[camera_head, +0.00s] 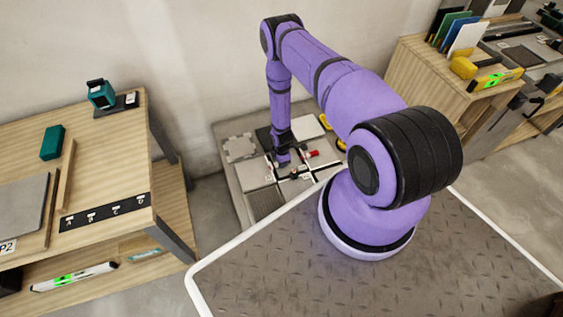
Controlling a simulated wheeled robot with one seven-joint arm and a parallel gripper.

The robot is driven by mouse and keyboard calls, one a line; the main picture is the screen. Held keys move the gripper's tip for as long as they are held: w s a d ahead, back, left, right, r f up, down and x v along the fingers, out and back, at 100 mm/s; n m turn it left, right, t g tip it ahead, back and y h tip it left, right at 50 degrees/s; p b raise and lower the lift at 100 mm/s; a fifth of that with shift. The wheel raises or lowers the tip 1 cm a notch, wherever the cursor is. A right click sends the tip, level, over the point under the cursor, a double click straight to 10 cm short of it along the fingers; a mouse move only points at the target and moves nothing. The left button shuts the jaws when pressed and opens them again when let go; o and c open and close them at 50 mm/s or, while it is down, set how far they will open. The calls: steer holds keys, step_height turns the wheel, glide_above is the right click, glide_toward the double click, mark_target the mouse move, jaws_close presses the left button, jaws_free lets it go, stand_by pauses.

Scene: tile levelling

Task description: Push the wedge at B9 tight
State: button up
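My purple arm reaches down to the tiled floor panel (238,172) beyond my base. My gripper (284,160) points down among the tiles, close above or at the joints. The fingertips are too small and dark to show whether they are open or shut. A small red wedge-like piece (313,153) lies on the tiles just right of the gripper. Small white and dark clip pieces (294,175) sit along the joints below the gripper. I cannot read any B9 label or tell which piece is that wedge. The gripper and arm hide part of the joints.
A wooden bench (120,140) stands at left with a teal device (101,94) and a black strip lettered A to D (104,212). A wooden cabinet (425,75) stands at right with a yellow-green level (495,80).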

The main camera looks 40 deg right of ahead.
mark_target(277, 164)
steer(key=c, duration=0.3)
steer(key=shift+w+a, duration=0.15)
steer(key=shift+a, duration=0.4)
steer(key=shift+w+a, duration=0.15)
steer(key=shift+a, duration=0.35)
stand_by(1.5)
steer(key=o, duration=0.9)
step_height(277, 164, up, 11)
steer(key=shift+f, duration=0.1)
